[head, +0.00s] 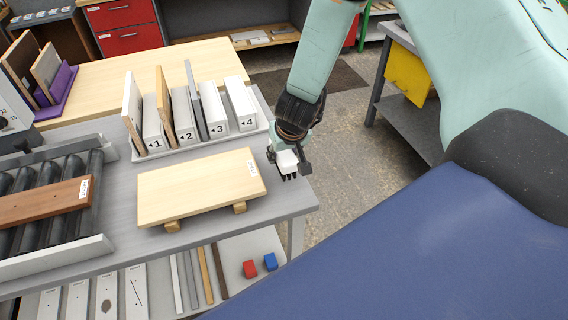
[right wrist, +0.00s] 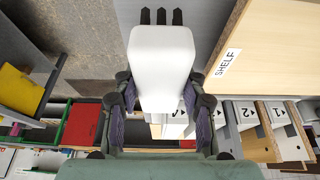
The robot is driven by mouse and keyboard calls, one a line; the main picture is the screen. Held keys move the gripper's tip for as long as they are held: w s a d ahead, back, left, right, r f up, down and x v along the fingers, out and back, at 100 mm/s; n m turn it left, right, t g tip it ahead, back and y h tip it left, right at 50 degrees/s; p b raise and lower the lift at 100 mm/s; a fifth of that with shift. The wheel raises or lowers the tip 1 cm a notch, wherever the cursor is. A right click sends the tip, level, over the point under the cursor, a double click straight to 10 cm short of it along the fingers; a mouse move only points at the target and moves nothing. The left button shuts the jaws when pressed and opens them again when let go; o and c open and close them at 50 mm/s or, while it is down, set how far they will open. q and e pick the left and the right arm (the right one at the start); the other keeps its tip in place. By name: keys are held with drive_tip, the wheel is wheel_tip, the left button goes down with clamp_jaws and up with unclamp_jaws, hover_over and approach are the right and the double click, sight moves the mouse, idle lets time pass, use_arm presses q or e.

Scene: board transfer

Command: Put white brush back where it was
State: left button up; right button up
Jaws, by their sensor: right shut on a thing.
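The white brush (head: 286,160) is in my right gripper (head: 289,167), at the right edge of the grey table (head: 292,200). Its dark bristle tufts point down in the head view. In the right wrist view the brush (right wrist: 161,65) fills the space between the two fingers of my right gripper (right wrist: 162,105), with the bristles at the top of the picture. The gripper is shut on it. I cannot tell whether the bristles touch the table. My left gripper is not in view.
A light board labelled SHELF (head: 200,186) rests on small wooden blocks left of the gripper. Behind it stands a numbered rack (head: 202,146) holding boards. A brown board (head: 45,203) lies on rollers (head: 95,170) at left. Red and blue blocks (head: 250,268) lie on the lower shelf.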

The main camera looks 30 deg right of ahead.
wheel_tip(320, 180, down, 2)
drive_tip(key=shift+a+f+b, duration=0.1)
drive_tip(key=shift+f+b, duration=0.15)
drive_tip(key=shift+b, duration=0.45)
drive_tip(key=shift+f, duration=0.25)
drive_tip(key=shift+w, duration=0.25)
drive_tip(key=shift+s+f, duration=0.15)
drive_tip(key=shift+s, duration=0.15)
drive_tip(key=o, duration=0.8)
drive_tip(key=shift+c, duration=0.2)
drive_tip(key=o, duration=0.3)
drive_tip(key=shift+w, duration=0.25)
drive_tip(key=shift+o, duration=0.2)
drive_tip(key=shift+f, duration=0.1)
drive_tip(key=shift+s, duration=0.1)
